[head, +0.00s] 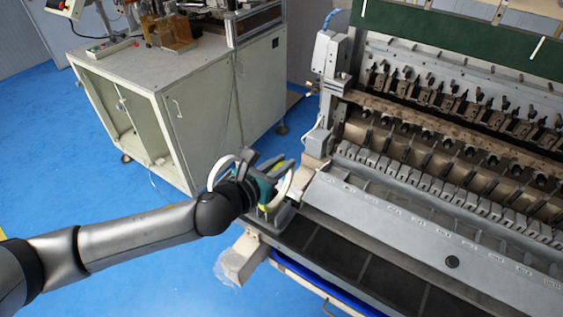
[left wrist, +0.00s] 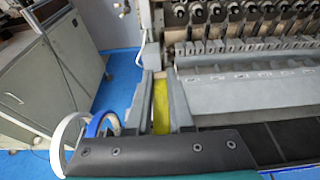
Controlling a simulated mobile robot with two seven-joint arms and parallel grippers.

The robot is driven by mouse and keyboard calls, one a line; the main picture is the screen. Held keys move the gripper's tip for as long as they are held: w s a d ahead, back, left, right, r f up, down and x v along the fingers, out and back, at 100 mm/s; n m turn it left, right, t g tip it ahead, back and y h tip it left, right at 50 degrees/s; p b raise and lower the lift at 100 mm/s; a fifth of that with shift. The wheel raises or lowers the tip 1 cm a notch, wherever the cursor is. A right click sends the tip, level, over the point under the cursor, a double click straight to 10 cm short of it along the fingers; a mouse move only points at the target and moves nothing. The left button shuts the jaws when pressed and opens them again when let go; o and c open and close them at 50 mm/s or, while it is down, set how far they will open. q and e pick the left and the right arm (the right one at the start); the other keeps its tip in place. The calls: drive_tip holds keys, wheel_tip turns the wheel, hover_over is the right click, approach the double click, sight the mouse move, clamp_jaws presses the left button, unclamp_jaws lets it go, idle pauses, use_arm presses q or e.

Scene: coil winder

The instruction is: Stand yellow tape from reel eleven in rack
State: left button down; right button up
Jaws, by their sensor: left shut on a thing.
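My left gripper (head: 272,172) is at the left end of the winding machine. In the left wrist view its two grey fingers are shut on the yellow tape (left wrist: 161,108), which shows as a bright yellow strip between them. In the head view only bits of yellow show around the fingers, beside a pale ring edge. A white ring (left wrist: 66,137) and a blue ring (left wrist: 102,123) stand upright to the left of the fingers in the left wrist view. A grey block lies just below the gripper; I cannot tell if it is the rack or if the tape touches it. My right gripper is out of view.
The winding machine (head: 440,233) fills the right side, with rows of reels and clamps. A dark tray strip (head: 352,253) runs along its front. A pale cabinet (head: 203,105) stands behind at the left. Blue floor (head: 60,130) is open between.

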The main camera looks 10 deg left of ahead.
sight(287, 180)
use_arm(q)
drive_tip(key=shift+f, duration=0.2)
drive_tip(key=shift+f+b, duration=0.9)
drive_tip(key=shift+f, duration=0.15)
drive_tip(key=shift+p, duration=0.35)
drive_tip(key=shift+f, duration=0.2)
drive_tip(key=shift+f+b, duration=1.7)
drive_tip(key=shift+f, duration=0.45)
drive_tip(key=c, duration=1.1)
unclamp_jaws()
